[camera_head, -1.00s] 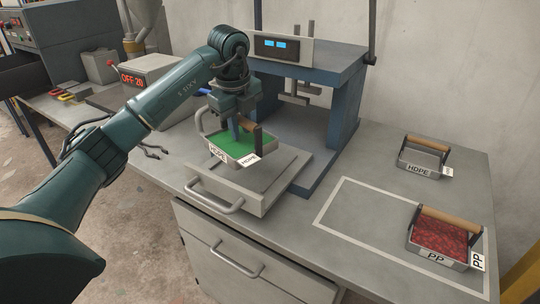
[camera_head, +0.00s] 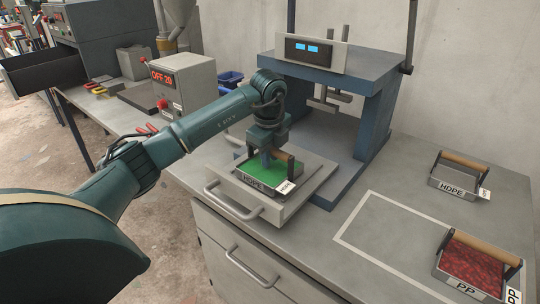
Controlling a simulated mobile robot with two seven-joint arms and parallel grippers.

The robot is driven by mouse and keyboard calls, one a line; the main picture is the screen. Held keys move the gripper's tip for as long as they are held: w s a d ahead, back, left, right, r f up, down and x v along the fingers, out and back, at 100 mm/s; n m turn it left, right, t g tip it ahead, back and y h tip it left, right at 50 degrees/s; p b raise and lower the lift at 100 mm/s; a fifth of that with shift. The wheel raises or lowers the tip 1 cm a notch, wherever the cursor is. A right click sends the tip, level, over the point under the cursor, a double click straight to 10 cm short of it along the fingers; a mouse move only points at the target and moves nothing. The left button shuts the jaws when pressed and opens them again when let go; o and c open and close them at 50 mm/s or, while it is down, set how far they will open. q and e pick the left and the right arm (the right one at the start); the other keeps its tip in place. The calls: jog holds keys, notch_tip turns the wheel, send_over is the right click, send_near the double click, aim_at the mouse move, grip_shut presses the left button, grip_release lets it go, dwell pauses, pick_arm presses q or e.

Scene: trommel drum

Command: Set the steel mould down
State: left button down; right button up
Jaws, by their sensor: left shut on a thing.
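The steel mould (camera_head: 255,184) is a shallow tray with green filling, a wooden handle and HDPE labels. My left gripper (camera_head: 268,156) is shut on its handle from above; the arm's end partly hides the handle. The mould is level over the pulled-out plate (camera_head: 280,208) at the front of the blue press. It sits at or very close to the plate; I cannot tell whether it touches. My right gripper is not in view.
The blue press (camera_head: 375,120) stands behind the plate. An empty HDPE mould (camera_head: 452,186) and a PP mould (camera_head: 462,290) with red filling are on the bench at right. A box showing "OFF 20" (camera_head: 185,90) stands at left.

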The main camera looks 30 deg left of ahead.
pick_arm(q)
jog(key=shift+w+f, duration=0.1)
jog(key=shift+f, duration=0.1)
jog(key=c, duration=1.3)
grip_release()
notch_tip(320, 180, up, 12)
jog(key=s+d, duration=0.1)
jog(key=s, duration=0.1)
jog(key=shift+f, duration=0.1)
